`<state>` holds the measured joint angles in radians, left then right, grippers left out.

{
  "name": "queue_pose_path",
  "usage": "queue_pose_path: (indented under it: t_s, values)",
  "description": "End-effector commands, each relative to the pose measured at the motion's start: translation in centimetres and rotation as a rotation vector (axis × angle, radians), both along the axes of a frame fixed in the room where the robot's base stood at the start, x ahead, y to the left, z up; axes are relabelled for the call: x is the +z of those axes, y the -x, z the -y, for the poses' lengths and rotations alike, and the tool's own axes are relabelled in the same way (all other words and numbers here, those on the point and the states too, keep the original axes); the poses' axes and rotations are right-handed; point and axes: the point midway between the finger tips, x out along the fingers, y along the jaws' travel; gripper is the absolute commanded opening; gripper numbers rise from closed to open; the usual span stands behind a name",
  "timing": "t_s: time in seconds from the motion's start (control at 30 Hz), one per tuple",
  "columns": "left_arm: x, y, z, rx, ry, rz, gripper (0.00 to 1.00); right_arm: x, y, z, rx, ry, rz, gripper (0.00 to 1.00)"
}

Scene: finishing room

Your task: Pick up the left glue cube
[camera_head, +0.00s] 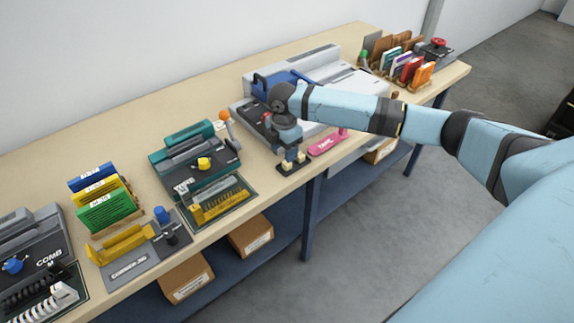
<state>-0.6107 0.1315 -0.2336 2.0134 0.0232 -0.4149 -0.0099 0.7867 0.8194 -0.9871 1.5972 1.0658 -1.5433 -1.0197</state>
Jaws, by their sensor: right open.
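Two small cream cubes sit side by side on a small dark tray at the table's front edge. They look like the glue cubes: the left glue cube (286,166) and the right one (302,158). The dark tray (283,173) shows around them. My right gripper (291,152) points down just above and behind the cubes, with its jaws open. I cannot tell whether a finger touches the left cube. My left gripper is not in view.
A pink tool (327,142) lies right of the tray. A large white machine (335,80) stands behind my right arm. Boxes (187,280) sit on the blue lower shelf.

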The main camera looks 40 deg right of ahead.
Motion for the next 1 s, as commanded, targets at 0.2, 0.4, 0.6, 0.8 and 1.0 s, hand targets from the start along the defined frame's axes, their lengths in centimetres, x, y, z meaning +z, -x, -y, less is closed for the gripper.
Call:
queue_pose_path:
  t_s: [0.2, 0.4, 0.6, 0.8, 1.0]
  values:
    - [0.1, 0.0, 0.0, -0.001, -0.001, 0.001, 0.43, -2.8, 0.7, -0.2, -0.001, -0.001, -0.003, 0.55]
    - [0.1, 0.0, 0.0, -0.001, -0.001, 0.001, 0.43, -4.9, 0.6, -0.2, -0.001, 0.0, -0.001, 0.55]
    - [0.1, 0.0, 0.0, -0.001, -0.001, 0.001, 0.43, -4.9, 0.6, -0.2, 0.0, 0.0, 0.0, 0.51]
    - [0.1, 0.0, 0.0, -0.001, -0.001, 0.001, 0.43, -4.9, 0.6, -0.2, 0.0, 0.0, 0.0, 0.05]
    - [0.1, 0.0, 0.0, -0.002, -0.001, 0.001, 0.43, -4.9, 0.6, -0.2, 0.0, 0.0, 0.0, 0.02]
